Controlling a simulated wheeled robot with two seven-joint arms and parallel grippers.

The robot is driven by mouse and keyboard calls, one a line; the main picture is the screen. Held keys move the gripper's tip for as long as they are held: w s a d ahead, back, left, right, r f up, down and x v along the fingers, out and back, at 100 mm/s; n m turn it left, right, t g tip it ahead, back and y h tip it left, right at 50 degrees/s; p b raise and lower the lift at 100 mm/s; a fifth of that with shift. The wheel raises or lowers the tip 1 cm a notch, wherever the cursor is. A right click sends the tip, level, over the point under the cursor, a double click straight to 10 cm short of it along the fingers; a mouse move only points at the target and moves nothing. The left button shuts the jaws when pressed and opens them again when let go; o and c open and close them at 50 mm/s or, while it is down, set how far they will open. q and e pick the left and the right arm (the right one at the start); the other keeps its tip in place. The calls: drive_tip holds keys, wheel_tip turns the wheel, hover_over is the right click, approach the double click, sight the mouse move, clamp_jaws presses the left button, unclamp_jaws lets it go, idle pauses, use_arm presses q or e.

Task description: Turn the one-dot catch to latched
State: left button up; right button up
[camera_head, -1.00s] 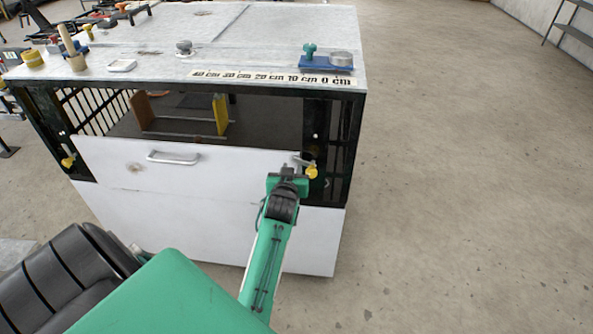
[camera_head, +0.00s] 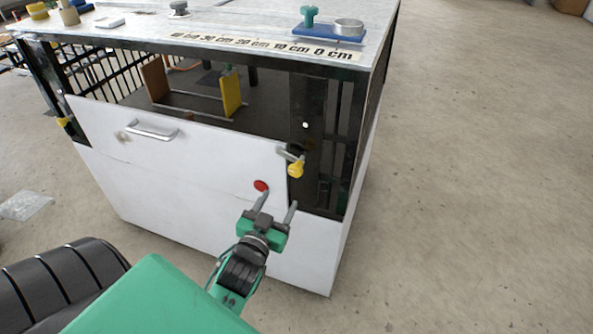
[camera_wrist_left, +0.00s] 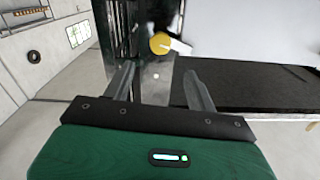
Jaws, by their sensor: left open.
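The catch beside one white dot (camera_head: 305,125) has a yellow knob (camera_head: 295,169) and a short grey lever (camera_head: 288,154). It sits on the dark right post, at the upper right corner of the white front panel (camera_head: 200,160). The lever points left toward the panel; I cannot tell whether it overlaps it. My left gripper (camera_head: 279,200) is open and empty, below the knob and apart from it. In the left wrist view the yellow knob (camera_wrist_left: 160,43) shows beyond and between the open fingers (camera_wrist_left: 162,84). My right gripper is out of view.
Another yellow catch (camera_head: 64,122) is on the left post. The panel has a grey handle (camera_head: 152,131) and a red disc (camera_head: 261,185) near my left fingers. A blue tray (camera_head: 330,33) stands on the cabinet top (camera_head: 230,22). The floor at right is clear.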

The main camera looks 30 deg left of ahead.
sight(294, 172)
use_arm(q)
drive_tip(key=p+x, duration=0.1)
drive_tip(key=x, duration=1)
drive_tip(key=shift+w+a, duration=0.15)
drive_tip(key=shift+w, duration=0.25)
drive_tip(key=shift+w+a, duration=0.1)
drive_tip(key=shift+w, duration=0.45)
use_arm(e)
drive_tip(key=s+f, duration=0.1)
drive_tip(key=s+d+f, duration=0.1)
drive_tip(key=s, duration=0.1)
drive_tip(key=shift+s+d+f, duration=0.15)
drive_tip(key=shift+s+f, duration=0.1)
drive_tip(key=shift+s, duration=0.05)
use_arm(q)
drive_tip(key=c, duration=1.2)
drive_tip(key=shift+p, duration=0.3)
clamp_jaws()
drive_tip(key=n+p, duration=0.2)
drive_tip(key=n, duration=0.1)
drive_tip(key=shift+r, duration=0.2)
drive_tip(key=shift+f+n, duration=0.2)
drive_tip(key=shift+n, duration=0.4)
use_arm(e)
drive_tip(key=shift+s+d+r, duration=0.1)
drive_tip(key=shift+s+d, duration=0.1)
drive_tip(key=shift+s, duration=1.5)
